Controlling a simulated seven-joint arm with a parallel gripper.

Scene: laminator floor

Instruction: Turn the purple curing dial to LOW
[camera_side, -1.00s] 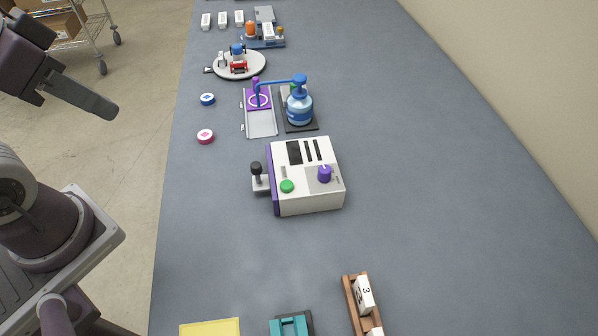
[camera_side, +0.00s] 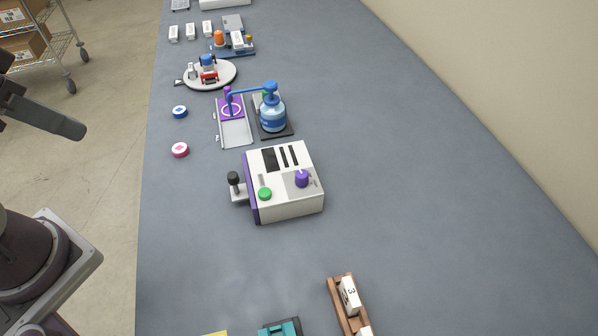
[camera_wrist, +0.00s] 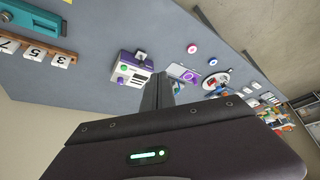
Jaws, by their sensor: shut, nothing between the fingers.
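The purple curing dial (camera_side: 302,178) sits on the sloped front of a white machine (camera_side: 290,208) with purple side trim, in the middle of the table in the side view. A green button (camera_side: 265,194) is left of the dial, and a black-knobbed lever (camera_side: 233,178) sticks out at the machine's left side. The dial's setting marks are too small to read. In the wrist view the white machine (camera_wrist: 128,70) lies beyond my gripper (camera_wrist: 158,78), whose fingers are together and empty. In the side view only part of my arm shows at the left edge, well away from the dial.
Behind the machine stand a blue pump bottle (camera_side: 273,117), a tray with a purple plate (camera_side: 235,133) and a round turntable (camera_side: 222,82). Two round tokens (camera_side: 180,150) lie at left. A wooden rack with numbered tiles (camera_side: 336,295) is in front. The table's right side is clear.

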